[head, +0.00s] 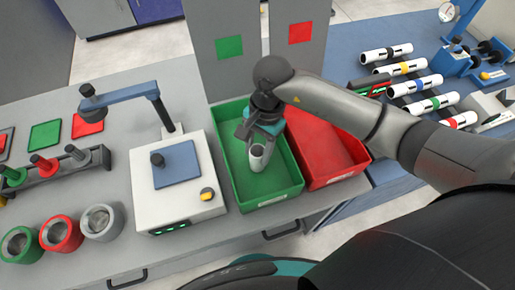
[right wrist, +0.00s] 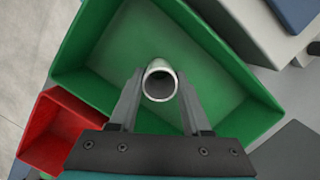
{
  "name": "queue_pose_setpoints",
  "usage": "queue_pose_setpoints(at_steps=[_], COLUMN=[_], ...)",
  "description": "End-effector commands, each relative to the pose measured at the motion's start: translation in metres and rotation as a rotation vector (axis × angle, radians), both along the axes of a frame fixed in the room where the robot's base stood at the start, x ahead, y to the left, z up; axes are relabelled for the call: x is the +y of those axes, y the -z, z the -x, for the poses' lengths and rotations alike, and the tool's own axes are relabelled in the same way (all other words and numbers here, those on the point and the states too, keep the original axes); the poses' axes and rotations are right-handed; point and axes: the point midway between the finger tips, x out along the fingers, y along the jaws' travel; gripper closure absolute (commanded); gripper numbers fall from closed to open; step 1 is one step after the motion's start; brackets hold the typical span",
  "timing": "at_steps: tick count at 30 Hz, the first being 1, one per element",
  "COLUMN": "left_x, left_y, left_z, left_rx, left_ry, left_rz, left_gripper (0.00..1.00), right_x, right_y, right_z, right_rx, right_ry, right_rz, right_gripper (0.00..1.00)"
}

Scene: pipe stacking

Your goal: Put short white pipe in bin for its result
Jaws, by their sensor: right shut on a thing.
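The short white pipe (head: 259,157) is held upright in my right gripper (head: 251,142), over the inside of the green bin (head: 278,199). In the right wrist view the pipe (right wrist: 159,82) shows its open end between the two fingers (right wrist: 158,90), with the green bin (right wrist: 85,50) around and below it. The fingers are shut on the pipe. I cannot tell whether the pipe's lower end touches the bin floor. The red bin (head: 328,167) stands directly right of the green one. My left gripper is not in view.
A white testing device (head: 180,205) with a blue plate stands left of the green bin. Several ring-shaped pieces (head: 62,230) stand at the left. Several banded pipes (head: 415,84) lie on a rack at the right. Upright panels with green and red squares (head: 230,46) stand behind the bins.

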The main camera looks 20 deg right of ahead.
Motion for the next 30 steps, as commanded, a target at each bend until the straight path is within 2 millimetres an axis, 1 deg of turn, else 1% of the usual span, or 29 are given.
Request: queue_pose_setpoints(at_steps=[5, 6, 14, 15, 23, 26, 29, 30], left_x=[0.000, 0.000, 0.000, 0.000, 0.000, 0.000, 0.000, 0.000], left_y=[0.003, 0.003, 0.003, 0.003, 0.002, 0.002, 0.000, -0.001], left_z=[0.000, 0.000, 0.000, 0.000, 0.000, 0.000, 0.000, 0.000], left_rx=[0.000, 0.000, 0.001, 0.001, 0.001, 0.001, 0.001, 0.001], left_ry=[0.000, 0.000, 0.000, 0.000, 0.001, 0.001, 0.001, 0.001], left_rz=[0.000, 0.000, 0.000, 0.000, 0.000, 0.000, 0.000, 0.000], left_gripper=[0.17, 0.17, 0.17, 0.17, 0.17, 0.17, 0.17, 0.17], right_x=[0.000, 0.000, 0.000, 0.000, 0.000, -0.002, -0.004, -0.006], right_y=[0.003, 0.003, 0.002, 0.002, 0.001, -0.006, -0.022, -0.030], right_z=[0.000, 0.000, 0.000, 0.000, 0.000, -0.002, -0.004, -0.005], right_rx=[-0.001, -0.001, 0.000, 0.000, 0.000, -0.001, -0.005, -0.006], right_ry=[0.000, 0.000, 0.000, 0.000, 0.000, 0.001, 0.000, 0.000], right_rz=[-0.001, -0.001, 0.000, 0.000, 0.000, 0.000, -0.001, 0.001], right_gripper=[1.00, 0.49, 0.19, 0.17, 0.17, 0.17, 0.17, 0.17])
